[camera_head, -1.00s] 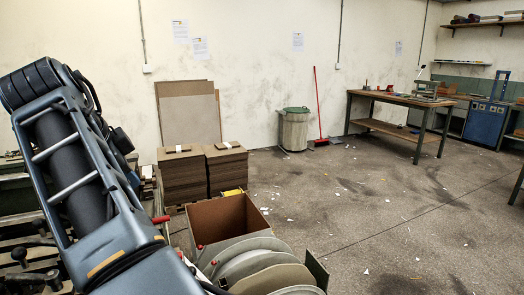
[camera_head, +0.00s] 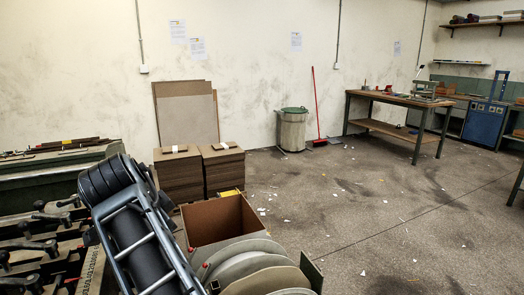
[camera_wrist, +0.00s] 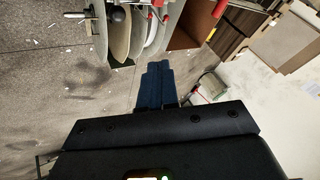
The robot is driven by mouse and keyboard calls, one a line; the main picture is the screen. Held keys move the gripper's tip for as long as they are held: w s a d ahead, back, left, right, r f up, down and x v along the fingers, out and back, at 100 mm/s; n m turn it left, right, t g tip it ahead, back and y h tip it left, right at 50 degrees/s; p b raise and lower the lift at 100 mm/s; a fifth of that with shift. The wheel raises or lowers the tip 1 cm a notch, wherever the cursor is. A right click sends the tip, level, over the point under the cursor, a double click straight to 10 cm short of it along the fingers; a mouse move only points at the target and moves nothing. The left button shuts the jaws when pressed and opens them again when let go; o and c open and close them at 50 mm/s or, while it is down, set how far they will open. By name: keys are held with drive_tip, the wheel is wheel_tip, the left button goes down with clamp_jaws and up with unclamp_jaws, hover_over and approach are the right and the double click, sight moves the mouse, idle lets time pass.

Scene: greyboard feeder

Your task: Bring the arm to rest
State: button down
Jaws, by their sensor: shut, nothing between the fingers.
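My arm (camera_head: 140,235) shows in the head view at the lower left, a grey-blue link with a black core, slanting from upper left to lower right. My gripper's end is not seen in that view. In the wrist view my gripper (camera_wrist: 158,66) is a pair of dark blue fingers held together, with nothing between them. The fingers point towards the top of the picture, near grey curved plates (camera_wrist: 120,28) and a brown box. I cannot tell the distance to them, but no contact shows.
The open brown box (camera_head: 220,220) and curved plates (camera_head: 250,265) stand close right of my arm. Machinery with black handles (camera_head: 40,240) lies left. Greyboard stacks (camera_head: 180,178), a bin (camera_head: 292,130) and a workbench (camera_head: 400,98) stand behind. The floor at right is mostly clear, with scraps.

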drive_tip(key=s+d+f+n+t+y, duration=0.1)
drive_tip(key=s+d+f+n, duration=0.15)
drive_tip(key=d+f, duration=0.6)
drive_tip(key=s+d+f+n+y, duration=0.1)
drive_tip(key=s+d+f, duration=0.35)
drive_tip(key=f, duration=0.65)
drive_tip(key=s+d+f+n+t, duration=0.1)
drive_tip(key=s+d+f, duration=0.3)
drive_tip(key=s+d, duration=0.3)
drive_tip(key=s+d+f+n+t, duration=0.1)
drive_tip(key=s+d+f, duration=0.2)
drive_tip(key=s+d, duration=0.35)
drive_tip(key=s+d+r+n+t, duration=0.1)
drive_tip(key=s+d+r, duration=0.1)
drive_tip(key=s+d, duration=0.45)
drive_tip(key=s+d+r+t, duration=0.1)
drive_tip(key=s+d+r, duration=0.25)
drive_tip(key=s, duration=0.65)
drive_tip(key=s+d+r+n+t+h, duration=0.1)
drive_tip(key=s+d+r, duration=0.1)
drive_tip(key=s+r, duration=0.4)
drive_tip(key=s+d+r+n+t+h, duration=0.1)
drive_tip(key=s+d+r, duration=0.2)
drive_tip(key=s+r, duration=0.3)
wheel_tip(320, 180, up, 3)
drive_tip(key=shift+s+d+f+t, duration=0.15)
drive_tip(key=shift+d+t, duration=0.15)
drive_tip(key=shift+d, duration=0.05)
